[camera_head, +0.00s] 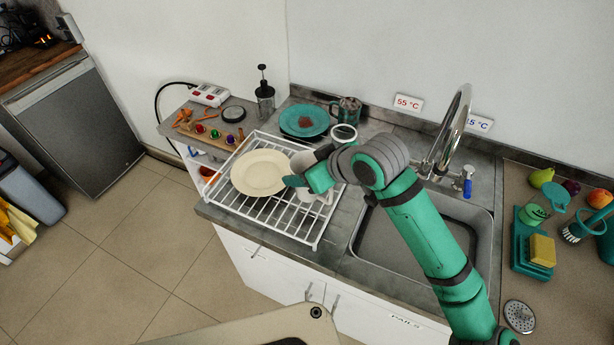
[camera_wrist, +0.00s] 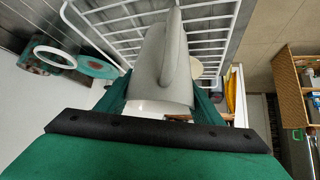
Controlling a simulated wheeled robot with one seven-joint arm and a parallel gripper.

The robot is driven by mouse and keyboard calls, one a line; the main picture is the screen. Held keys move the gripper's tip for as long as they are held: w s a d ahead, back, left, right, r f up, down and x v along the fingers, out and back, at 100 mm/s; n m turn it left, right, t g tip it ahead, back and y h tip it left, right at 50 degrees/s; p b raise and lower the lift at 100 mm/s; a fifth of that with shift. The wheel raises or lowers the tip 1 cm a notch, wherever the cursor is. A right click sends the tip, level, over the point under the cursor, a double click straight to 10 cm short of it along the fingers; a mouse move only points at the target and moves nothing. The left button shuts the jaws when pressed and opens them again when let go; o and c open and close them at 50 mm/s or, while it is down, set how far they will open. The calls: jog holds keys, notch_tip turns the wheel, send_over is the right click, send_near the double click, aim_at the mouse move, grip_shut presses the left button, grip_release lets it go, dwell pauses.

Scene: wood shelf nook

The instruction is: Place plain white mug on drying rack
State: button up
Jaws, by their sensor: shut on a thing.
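The plain white mug (camera_wrist: 163,62) is between the two green fingers of my gripper (camera_wrist: 160,100) in the wrist view, with its handle towards the camera. The gripper is shut on it. In the head view my gripper (camera_head: 293,181) is over the right part of the white wire drying rack (camera_head: 285,229), and it partly hides the mug (camera_head: 302,160). The rack's wires also show behind the mug in the wrist view (camera_wrist: 215,22). I cannot tell whether the mug touches the rack. A cream plate (camera_head: 258,172) lies on the rack, left of my gripper.
The sink (camera_head: 410,254) and tall tap (camera_head: 455,130) are right of the rack. The rack's front left wires are bare.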

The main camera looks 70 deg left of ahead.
jog(key=shift+w+a+f, duration=0.15)
jog(key=shift+a+f, duration=0.05)
jog(key=shift+f, duration=0.15)
notch_tip(320, 180, down, 3)
jog(key=shift+a, duration=0.15)
jog(key=shift+w+f, duration=0.15)
jog(key=shift+f, duration=0.05)
jog(key=shift+f, duration=0.1)
jog(key=o, duration=1.5)
jog(key=shift+o, duration=0.2)
